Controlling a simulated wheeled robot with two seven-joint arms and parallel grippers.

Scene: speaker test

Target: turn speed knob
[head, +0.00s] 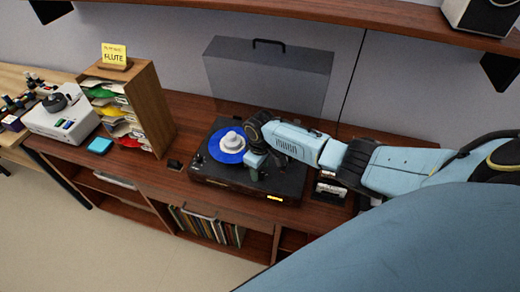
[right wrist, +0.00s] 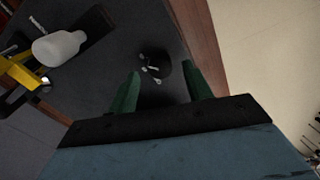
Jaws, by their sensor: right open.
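A black turntable (head: 225,182) with a blue record (head: 226,146) and a white piece on its centre sits on the wooden cabinet. My right gripper (head: 257,168) is over the turntable's right part, pointing down. In the right wrist view the green fingers of the right gripper (right wrist: 160,72) are apart, with nothing held. A dark round knob (right wrist: 158,65) with small pale marks shows between and just beyond the fingertips. I cannot tell whether they touch it. The knob is not discernible in the head view, where my gripper covers that area. My left gripper is not in view.
A grey case (head: 268,75) stands behind the turntable against the wall. A wooden sorter (head: 148,105) with papers stands to the left. A white bottle-shaped part (right wrist: 60,48) and a yellow part (right wrist: 22,68) lie left of the fingers in the wrist view.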

